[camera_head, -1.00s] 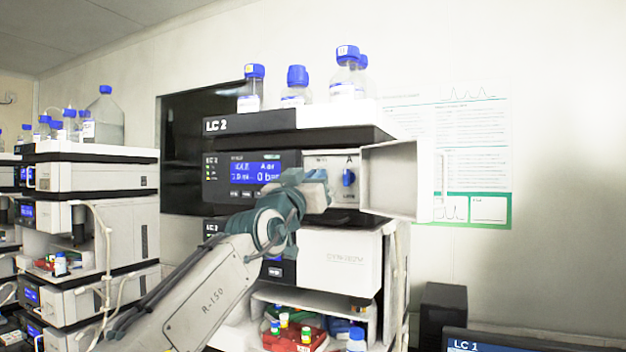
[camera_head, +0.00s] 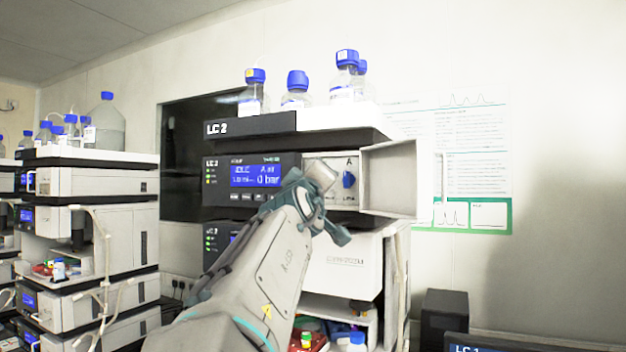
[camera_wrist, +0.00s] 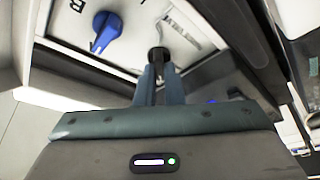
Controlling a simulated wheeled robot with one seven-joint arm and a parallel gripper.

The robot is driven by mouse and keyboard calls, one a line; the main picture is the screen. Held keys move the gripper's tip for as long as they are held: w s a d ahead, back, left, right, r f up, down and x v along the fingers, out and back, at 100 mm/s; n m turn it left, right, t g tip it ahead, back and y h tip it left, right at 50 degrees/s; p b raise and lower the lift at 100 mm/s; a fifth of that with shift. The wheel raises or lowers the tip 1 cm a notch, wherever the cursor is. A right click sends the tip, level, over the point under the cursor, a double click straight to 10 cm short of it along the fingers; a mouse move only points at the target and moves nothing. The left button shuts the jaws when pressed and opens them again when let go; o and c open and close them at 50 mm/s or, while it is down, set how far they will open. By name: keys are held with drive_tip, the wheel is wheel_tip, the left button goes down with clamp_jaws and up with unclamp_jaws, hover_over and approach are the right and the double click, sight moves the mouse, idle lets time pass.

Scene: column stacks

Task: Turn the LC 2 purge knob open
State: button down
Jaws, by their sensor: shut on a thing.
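The LC 2 stack (camera_head: 251,127) stands in the middle of the head view. Its pump module has a lit blue screen (camera_head: 254,175) and a white front panel with the door open to the right. My gripper (camera_wrist: 159,75) is at that panel, its two fingers shut on a small dark knob (camera_wrist: 158,54) in the wrist view. The fingers hide much of this knob, so its angle cannot be told. A blue selector knob (camera_wrist: 105,35) sits apart to the left in the wrist view, and it also shows in the head view (camera_head: 348,180), right of my gripper.
The open door (camera_head: 389,178) juts out just right of the panel. Blue-capped bottles (camera_head: 297,90) stand on top of the stack. Vials in a red tray (camera_head: 306,342) lie below. Another instrument stack (camera_head: 100,181) stands to the left, with a monitor (camera_head: 500,344) at lower right.

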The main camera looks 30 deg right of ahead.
drive_tip(key=n+y+p, duration=0.1)
drive_tip(key=n, duration=0.2)
drive_tip(key=n+y+p, duration=0.1)
drive_tip(key=n+p, duration=0.1)
drive_tip(key=n, duration=0.1)
drive_tip(key=shift+r+g+y, duration=0.1)
drive_tip(key=shift+g+y, duration=0.2)
drive_tip(key=shift+g, duration=0.1)
drive_tip(key=shift+n+p, duration=0.5)
drive_tip(key=shift+n, duration=0.5)
drive_tip(key=shift+d, duration=0.1)
drive_tip(key=shift+g, duration=0.3)
drive_tip(key=c, duration=1.5)
unclamp_jaws()
drive_tip(key=shift+c, duration=0.2)
